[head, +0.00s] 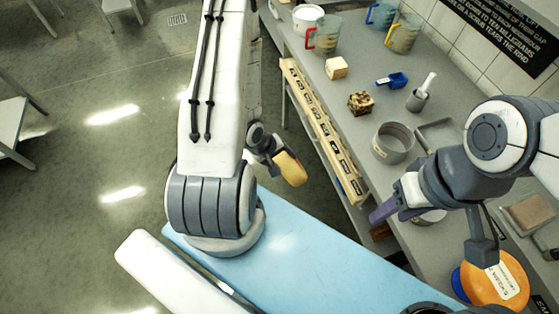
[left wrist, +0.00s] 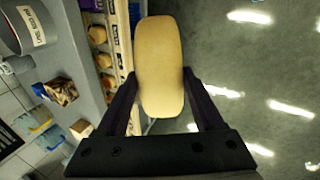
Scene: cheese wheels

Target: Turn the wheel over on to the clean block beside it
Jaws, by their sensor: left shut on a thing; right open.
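A yellow cheese wheel (head: 290,168) is held on edge in my left gripper (head: 268,150), off the bench and over the gap beside it. In the left wrist view the wheel (left wrist: 160,65) sits between the two fingers, which touch its sides. My right gripper (head: 388,213) is open, near the bench's front edge, below a grey ring. An orange wheel (head: 497,282) with a white label lies at the lower right, partly behind my right arm. I cannot tell which thing is the clean block; a tan slab (head: 530,214) lies at the right.
The grey bench (head: 340,100) carries a grey ring (head: 393,142), a pale block (head: 337,68), a speckled block (head: 361,103), a blue scoop (head: 392,80) and jugs (head: 324,36). A labelled wooden rack (head: 325,135) runs along its front.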

